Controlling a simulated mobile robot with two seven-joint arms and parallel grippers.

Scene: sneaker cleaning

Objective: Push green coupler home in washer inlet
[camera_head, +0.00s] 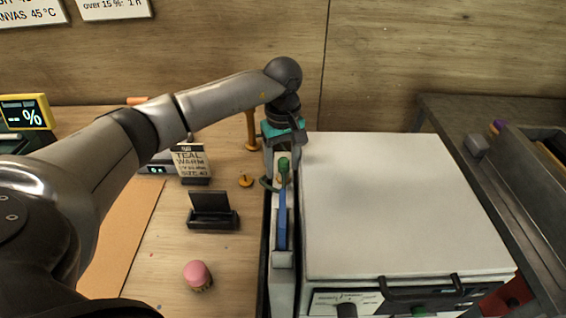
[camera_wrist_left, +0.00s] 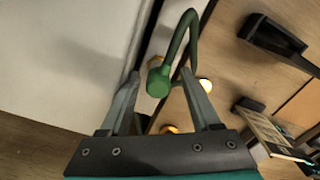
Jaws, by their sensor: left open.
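The green coupler (camera_wrist_left: 158,84) shows between the two spread fingers of my left gripper (camera_wrist_left: 159,77) in the left wrist view. I see a gap on both sides of it. A green hose (camera_wrist_left: 181,35) loops away from it. A brass-coloured fitting (camera_wrist_left: 155,61) shows just behind the coupler; I cannot tell whether it is the inlet or how deep the coupler sits. In the head view the green coupler (camera_head: 284,164) is below my left gripper (camera_head: 281,158), beside the back left edge of the white washer (camera_head: 385,200). My right gripper is not in view.
A narrow unit with a blue strip (camera_head: 282,220) stands along the washer's left side. On the table to the left are a black stand (camera_head: 212,212), a pink-topped object (camera_head: 197,274) and a small sign (camera_head: 190,160). A grey bench (camera_head: 520,185) stands at the right.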

